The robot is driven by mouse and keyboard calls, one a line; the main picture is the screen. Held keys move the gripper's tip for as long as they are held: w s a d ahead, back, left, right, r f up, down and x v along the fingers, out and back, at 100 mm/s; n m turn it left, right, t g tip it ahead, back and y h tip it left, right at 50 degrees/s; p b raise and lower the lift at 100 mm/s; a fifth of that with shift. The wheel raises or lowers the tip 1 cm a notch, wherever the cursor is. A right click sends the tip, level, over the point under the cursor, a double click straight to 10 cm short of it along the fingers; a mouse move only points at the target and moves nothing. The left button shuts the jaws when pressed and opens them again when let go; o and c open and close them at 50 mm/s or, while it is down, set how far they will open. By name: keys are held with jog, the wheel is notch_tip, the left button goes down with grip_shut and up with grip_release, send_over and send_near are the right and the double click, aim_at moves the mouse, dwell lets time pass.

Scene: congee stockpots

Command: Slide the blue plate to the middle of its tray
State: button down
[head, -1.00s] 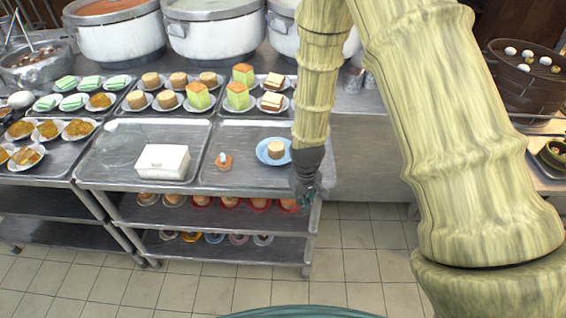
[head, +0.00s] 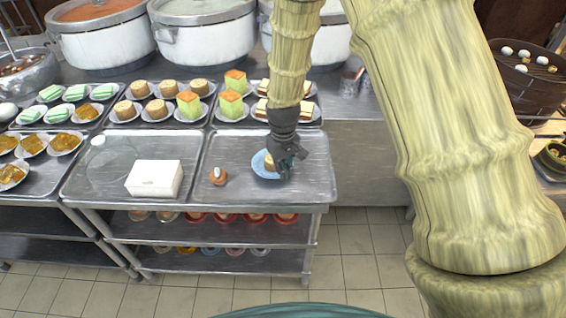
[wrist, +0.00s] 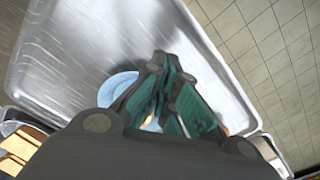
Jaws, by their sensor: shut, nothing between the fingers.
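A small round tan cake (head: 268,160) sits on the plate and is partly hidden by my gripper. My gripper (head: 284,173) is shut and empty, pointing down at the plate's right side. In the wrist view, the plate (wrist: 117,86) shows beside and behind the dark and green fingers (wrist: 160,110). I cannot tell whether the fingers touch the plate.
A small brown item (head: 218,176) sits near the tray's left edge. A white box (head: 155,178) and a clear cover lie on the neighbouring tray. Plates of cakes (head: 188,108) fill the trays behind. The tray's right side is bare.

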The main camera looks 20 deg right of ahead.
aim_at(281, 186)
jog(key=shift+s+f, duration=0.15)
jog(key=shift+f, duration=0.7)
jog(key=shift+f+p, duration=0.7)
jog(key=shift+f, duration=1.25)
jog(key=shift+w+a, duration=0.2)
jog(key=shift+w, duration=0.75)
notch_tip(281, 186, up, 10)
jog(key=p, duration=0.6)
